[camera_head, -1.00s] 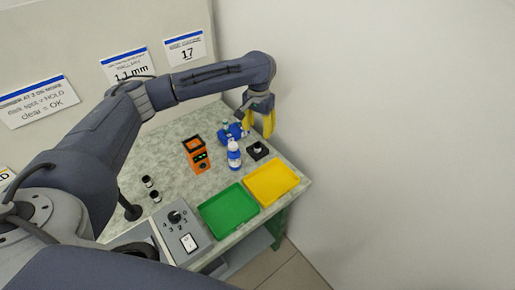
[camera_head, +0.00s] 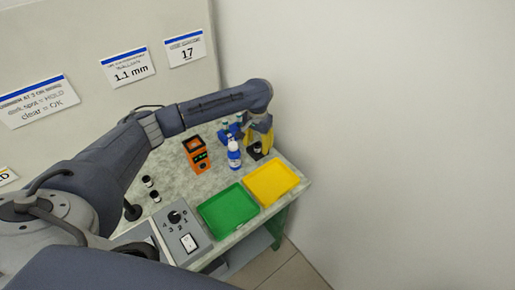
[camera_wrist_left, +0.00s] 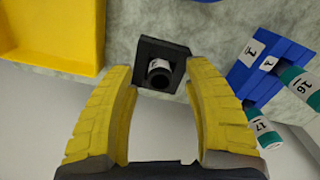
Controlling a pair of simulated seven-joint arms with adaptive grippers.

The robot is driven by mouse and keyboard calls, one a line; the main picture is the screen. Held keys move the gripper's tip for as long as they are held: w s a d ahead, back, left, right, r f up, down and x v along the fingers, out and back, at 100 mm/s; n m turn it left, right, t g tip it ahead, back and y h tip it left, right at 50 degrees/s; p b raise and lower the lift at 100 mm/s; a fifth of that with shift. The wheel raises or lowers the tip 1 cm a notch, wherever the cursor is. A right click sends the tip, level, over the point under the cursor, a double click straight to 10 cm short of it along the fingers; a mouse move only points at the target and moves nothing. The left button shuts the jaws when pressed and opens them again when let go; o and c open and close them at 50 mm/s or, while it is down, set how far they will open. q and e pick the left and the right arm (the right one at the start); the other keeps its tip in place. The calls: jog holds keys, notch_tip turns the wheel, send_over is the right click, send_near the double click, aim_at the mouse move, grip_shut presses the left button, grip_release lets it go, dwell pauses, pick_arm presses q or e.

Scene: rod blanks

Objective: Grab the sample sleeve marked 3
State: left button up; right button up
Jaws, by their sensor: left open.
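A small dark sleeve with a white label (camera_wrist_left: 160,72) stands in a square black holder (camera_wrist_left: 149,47) in the left wrist view; its mark is not readable. The holder also shows in the head view (camera_head: 253,155), partly behind the fingers. My left gripper (camera_head: 259,143) is open above it. In the wrist view its yellow fingers (camera_wrist_left: 160,80) are on either side of the sleeve, with visible gaps. Two more small black-and-white cylinders stand on the bench left of the orange device, one behind (camera_head: 147,181) and one in front (camera_head: 156,196); their marks are unreadable. My right gripper is not in view.
A blue rack (camera_wrist_left: 262,62) with teal-and-white tubes stands close to the fingers. A blue-and-white bottle (camera_head: 234,156), an orange device (camera_head: 197,155), a green tray (camera_head: 229,211) and a yellow tray (camera_head: 272,183) are nearby. A grey dial box (camera_head: 183,229) stands at the front.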

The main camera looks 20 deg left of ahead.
pick_arm(q)
jog(key=shift+f, duration=0.25)
jog(key=shift+c, duration=0.4)
jog(key=c, duration=1)
